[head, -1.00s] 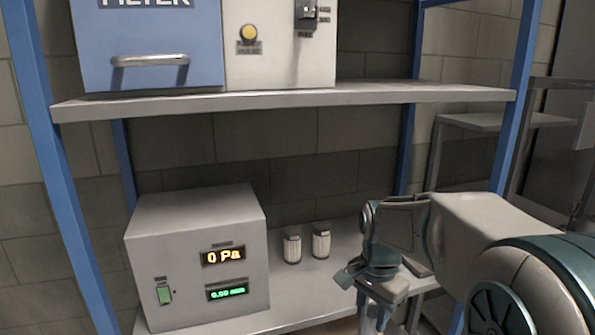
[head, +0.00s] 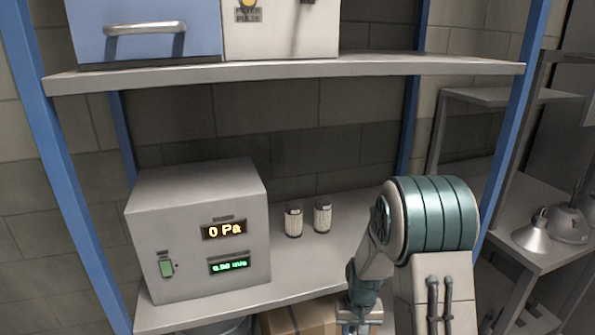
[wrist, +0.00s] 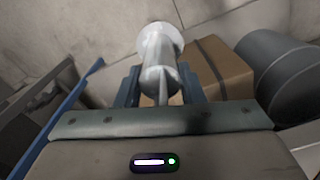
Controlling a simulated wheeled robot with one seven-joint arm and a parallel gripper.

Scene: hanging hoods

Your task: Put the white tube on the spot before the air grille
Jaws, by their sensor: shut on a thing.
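My gripper (wrist: 160,92) is shut on a pale, shiny white tube (wrist: 158,58) with a wide flared end. The tube points away from the wrist camera between the two fingers. In the head view my arm hangs down in front of the shelf at the lower right. The fingers and the tube are not clear there. I cannot make out the air grille or the spot before it in these frames.
A grey box (head: 190,285) with a "0 Pa" display stands on the lower shelf (head: 325,262), with two small ribbed jars (head: 293,221) beside it. A cardboard box (wrist: 222,72) and a grey drum (wrist: 275,72) are low down. Metal hoods (head: 534,237) stand at the right.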

